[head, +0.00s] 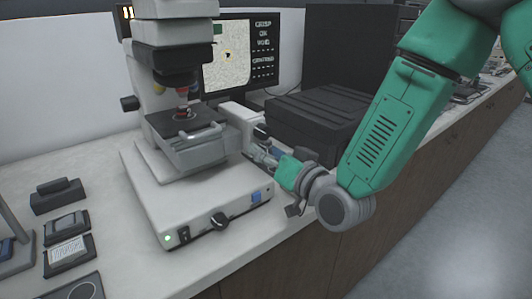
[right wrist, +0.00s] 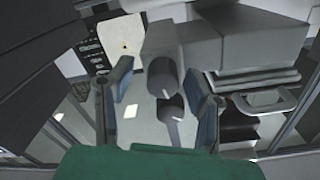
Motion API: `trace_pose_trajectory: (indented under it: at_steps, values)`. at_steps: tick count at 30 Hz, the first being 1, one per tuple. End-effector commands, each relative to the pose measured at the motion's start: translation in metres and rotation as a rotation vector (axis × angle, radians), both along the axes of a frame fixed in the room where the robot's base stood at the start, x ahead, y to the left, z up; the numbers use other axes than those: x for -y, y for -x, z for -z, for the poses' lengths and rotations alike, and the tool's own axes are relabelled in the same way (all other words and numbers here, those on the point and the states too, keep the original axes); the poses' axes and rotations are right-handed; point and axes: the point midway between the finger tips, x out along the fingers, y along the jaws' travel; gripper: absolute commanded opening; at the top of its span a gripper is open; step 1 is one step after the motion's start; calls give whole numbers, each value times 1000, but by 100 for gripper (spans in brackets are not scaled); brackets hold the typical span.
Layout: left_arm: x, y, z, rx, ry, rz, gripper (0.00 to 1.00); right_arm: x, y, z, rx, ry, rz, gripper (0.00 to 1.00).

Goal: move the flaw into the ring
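A microscope (head: 185,60) stands on a white base (head: 195,195) with a dark stage plate (head: 160,122) under its lens. Behind it, a monitor (head: 262,50) shows a pale speckled picture with a small dark flaw (head: 228,55) near its middle; the picture also shows upside down in the right wrist view, with the flaw (right wrist: 125,46) as a dot. I cannot make out the ring clearly. My right gripper (head: 262,150) is at the stage's right side. Its two fingers (right wrist: 160,92) are apart, with two grey stage knobs (right wrist: 162,78) between or just beyond them. My left gripper is out of view.
A dark ribbed box (head: 315,120) stands behind my right gripper. Small dark trays (head: 67,225) lie at the left. The bench's front edge runs close beside my right arm.

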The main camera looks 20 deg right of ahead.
Motion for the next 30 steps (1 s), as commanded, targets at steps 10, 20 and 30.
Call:
trace_pose_trajectory:
  at_steps: [10,20,30]
  values:
    - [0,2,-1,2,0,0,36,8,23,2,-7,0,-1,45]
    - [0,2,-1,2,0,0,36,24,66,2,-3,0,0,45]
    - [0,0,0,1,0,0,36,25,69,2,-2,0,0,45]
